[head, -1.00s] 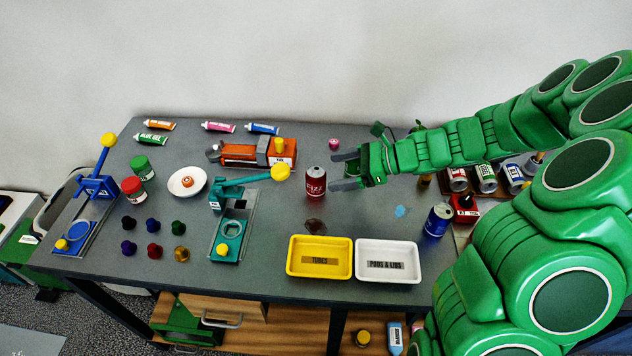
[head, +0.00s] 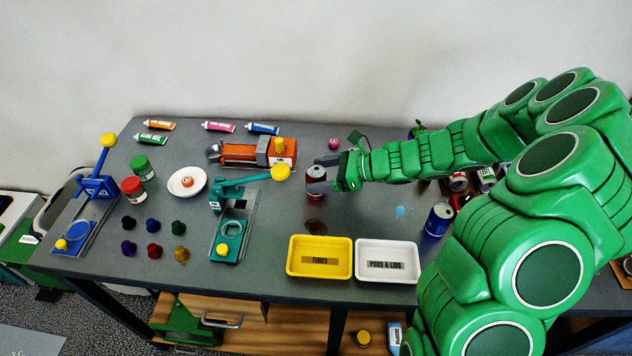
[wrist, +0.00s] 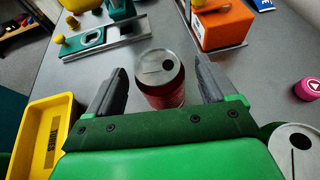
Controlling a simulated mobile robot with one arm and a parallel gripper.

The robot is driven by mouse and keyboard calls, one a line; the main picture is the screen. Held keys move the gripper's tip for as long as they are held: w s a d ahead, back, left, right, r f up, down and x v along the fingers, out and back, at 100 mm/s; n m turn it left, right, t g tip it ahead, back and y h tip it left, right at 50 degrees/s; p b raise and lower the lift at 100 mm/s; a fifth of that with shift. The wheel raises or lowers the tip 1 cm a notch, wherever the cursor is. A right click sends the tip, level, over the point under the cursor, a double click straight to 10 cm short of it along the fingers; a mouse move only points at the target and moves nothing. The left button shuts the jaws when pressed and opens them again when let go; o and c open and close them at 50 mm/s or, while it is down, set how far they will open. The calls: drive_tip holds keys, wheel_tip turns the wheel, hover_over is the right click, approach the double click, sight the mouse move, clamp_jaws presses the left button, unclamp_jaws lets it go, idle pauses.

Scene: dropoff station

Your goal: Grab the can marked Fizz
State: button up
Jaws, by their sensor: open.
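The dark red Fizz can (head: 316,174) stands upright on the grey table, right of the teal press. My gripper (head: 322,174) is at the can, with its grey fingers partly covering the can and its label. In the wrist view the can (wrist: 161,80) stands between the two open fingers of my gripper (wrist: 157,85), with a visible gap on each side. The jaws are not closed on it.
The teal press (head: 232,225) and the orange machine (head: 258,153) stand close on the left and behind. A yellow tray (head: 320,278) and a white tray (head: 388,281) lie in front. A blue can (head: 438,220) stands right. A dark spill lies before the Fizz can.

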drive_tip(key=shift+x, duration=0.75)
drive_tip(key=shift+c, duration=0.5)
drive_tip(key=c, duration=0.9)
drive_tip(key=shift+c, duration=0.2)
drive_tip(key=shift+r, duration=0.1)
